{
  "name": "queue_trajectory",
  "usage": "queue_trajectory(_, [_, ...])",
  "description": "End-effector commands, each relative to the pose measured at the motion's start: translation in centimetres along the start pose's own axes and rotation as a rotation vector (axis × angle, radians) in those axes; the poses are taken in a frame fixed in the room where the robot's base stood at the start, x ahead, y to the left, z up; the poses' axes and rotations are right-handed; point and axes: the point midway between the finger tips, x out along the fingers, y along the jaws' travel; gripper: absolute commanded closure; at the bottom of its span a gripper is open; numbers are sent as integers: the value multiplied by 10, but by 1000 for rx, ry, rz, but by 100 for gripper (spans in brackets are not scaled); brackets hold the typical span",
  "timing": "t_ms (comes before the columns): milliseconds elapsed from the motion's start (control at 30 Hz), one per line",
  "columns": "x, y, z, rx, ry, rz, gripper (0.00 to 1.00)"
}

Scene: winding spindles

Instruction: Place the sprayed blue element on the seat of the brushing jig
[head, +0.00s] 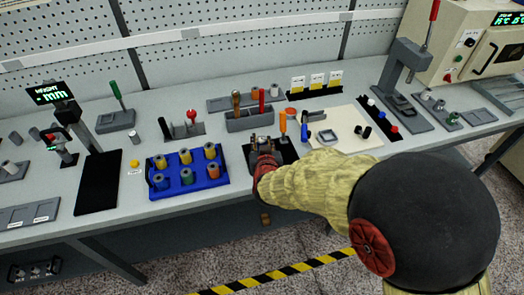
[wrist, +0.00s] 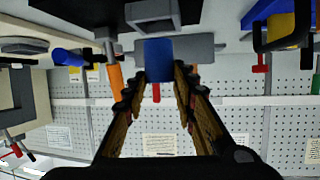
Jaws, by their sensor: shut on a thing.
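My gripper (wrist: 160,78) is shut on the blue element (wrist: 158,60), which sits between the fingertips in the wrist view. In the head view my gripper (head: 264,147) is over the black mat (head: 287,153), beside the blue tray, and the blue element is hidden there. A grey block with a square recess (wrist: 152,20), which looks like the seat of the brushing jig, shows just above the element in the wrist view. I cannot tell whether the element touches it.
The blue tray (head: 180,187) with several coloured spools stands left of my gripper. A grey rack with upright handles (head: 250,122) stands behind. An orange handle (head: 283,122) and a cream board (head: 345,145) are to the right. A black pad (head: 98,182) lies farther left.

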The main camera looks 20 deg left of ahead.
Motion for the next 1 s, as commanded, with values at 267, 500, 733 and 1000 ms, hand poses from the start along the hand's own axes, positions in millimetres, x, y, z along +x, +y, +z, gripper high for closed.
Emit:
queue_trajectory(267, [19, 1, 23, -1, -3, 0, 98])
queue_trajectory(500, [24, 1, 33, 1, 2, -1, 98])
queue_trajectory(733, [24, 1, 36, 0, 1, -1, 98])
queue_trajectory(1000, [24, 1, 36, 0, 1, -1, 60])
